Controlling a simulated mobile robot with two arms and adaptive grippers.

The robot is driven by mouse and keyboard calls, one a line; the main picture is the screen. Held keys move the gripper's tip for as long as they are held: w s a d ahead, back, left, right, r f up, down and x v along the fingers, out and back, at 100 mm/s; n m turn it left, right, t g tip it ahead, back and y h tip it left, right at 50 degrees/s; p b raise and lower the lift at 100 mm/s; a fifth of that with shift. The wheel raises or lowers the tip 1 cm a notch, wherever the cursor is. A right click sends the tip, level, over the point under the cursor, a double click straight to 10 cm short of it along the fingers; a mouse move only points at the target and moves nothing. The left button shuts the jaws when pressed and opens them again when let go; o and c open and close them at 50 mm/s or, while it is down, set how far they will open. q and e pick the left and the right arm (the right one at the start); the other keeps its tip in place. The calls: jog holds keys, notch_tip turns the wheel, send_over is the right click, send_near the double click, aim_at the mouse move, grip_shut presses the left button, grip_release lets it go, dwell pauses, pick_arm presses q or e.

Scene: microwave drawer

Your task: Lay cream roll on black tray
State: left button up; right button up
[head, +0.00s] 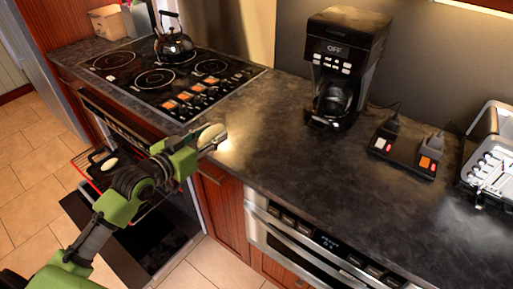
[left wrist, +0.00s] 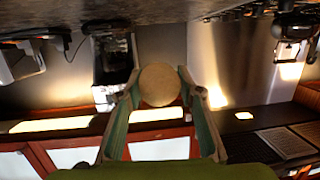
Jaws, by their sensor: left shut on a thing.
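A pale cream roll (head: 209,134) is held above the counter's front edge near the stove in the head view. My left gripper (head: 214,141) is shut on it. In the left wrist view, the round tan end of the cream roll (left wrist: 159,85) sits between the two fingers of my left gripper (left wrist: 160,92). A small black tray (head: 95,170) appears to lie on the pulled-out oven rack at the left, below counter height, partly behind my arm. A pale roll-like thing (head: 110,164) lies on it. My right gripper is out of view.
The oven door (head: 150,262) is open below the cooktop (head: 170,75), with a red-edged rack (head: 78,160) out. A kettle (head: 174,45) stands on the cooktop.

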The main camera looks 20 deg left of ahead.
pick_arm(q)
jog(key=shift+n+y, duration=0.5)
jog(key=shift+y, duration=0.2)
jog(key=w+r, duration=0.1)
jog(key=w+a, duration=0.1)
jog(key=r, duration=0.1)
jog(key=shift+w+a+r, duration=0.25)
jog(key=shift+w+r, duration=0.1)
jog(key=shift+w, duration=0.05)
